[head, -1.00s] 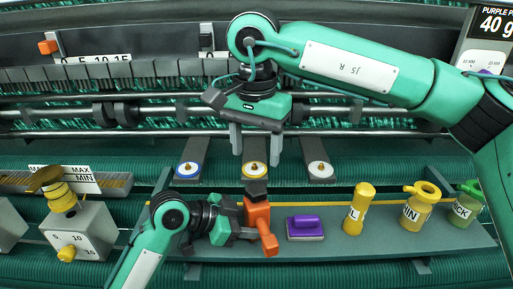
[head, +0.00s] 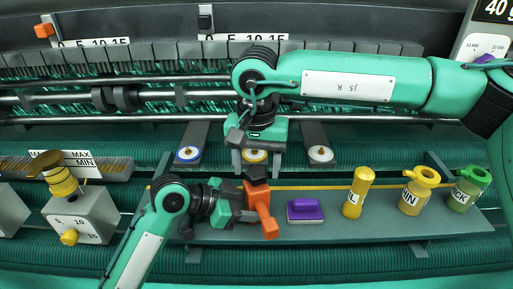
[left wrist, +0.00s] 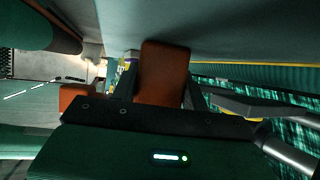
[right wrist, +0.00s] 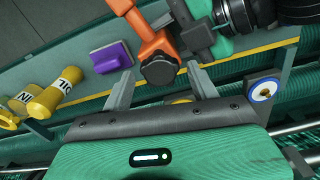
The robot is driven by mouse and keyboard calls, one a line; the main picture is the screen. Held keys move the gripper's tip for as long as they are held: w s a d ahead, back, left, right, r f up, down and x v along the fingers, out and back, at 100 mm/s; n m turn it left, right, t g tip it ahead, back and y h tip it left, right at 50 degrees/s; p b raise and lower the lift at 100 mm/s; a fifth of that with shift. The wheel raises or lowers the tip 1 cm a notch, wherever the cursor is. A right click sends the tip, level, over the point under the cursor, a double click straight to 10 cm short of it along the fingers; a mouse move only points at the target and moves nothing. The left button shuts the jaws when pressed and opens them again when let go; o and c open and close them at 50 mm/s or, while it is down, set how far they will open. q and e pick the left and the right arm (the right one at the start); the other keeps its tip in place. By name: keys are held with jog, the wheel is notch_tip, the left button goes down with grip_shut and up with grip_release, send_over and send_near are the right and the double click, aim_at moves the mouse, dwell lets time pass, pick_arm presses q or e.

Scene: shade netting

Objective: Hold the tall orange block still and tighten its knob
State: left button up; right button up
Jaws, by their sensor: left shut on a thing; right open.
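The tall orange block (head: 262,212) stands on the grey shelf, with its dark knob (head: 257,173) on top. My left gripper (head: 235,213) is shut on the block from the left; the left wrist view shows the orange body (left wrist: 163,72) between its two fingers. My right gripper (head: 257,168) is above the block, fingers pointing down and open. In the right wrist view, the knob (right wrist: 159,68) lies between the spread fingertips (right wrist: 160,80), with a gap visible on each side. I cannot tell whether the fingertips are level with the knob.
A purple-handled block (head: 305,210) lies right of the orange block on the shelf (head: 330,234). Yellow bottle (head: 357,193), yellow pot (head: 419,190) and green pot (head: 469,188) stand farther right. A grey dial box (head: 80,217) is at left. Three disc-topped plates are behind.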

jog(key=shift+f, duration=0.95)
grip_shut()
jog(key=shift+m, duration=2.2)
jog(key=m, duration=0.8)
jog(key=shift+m, duration=2.5)
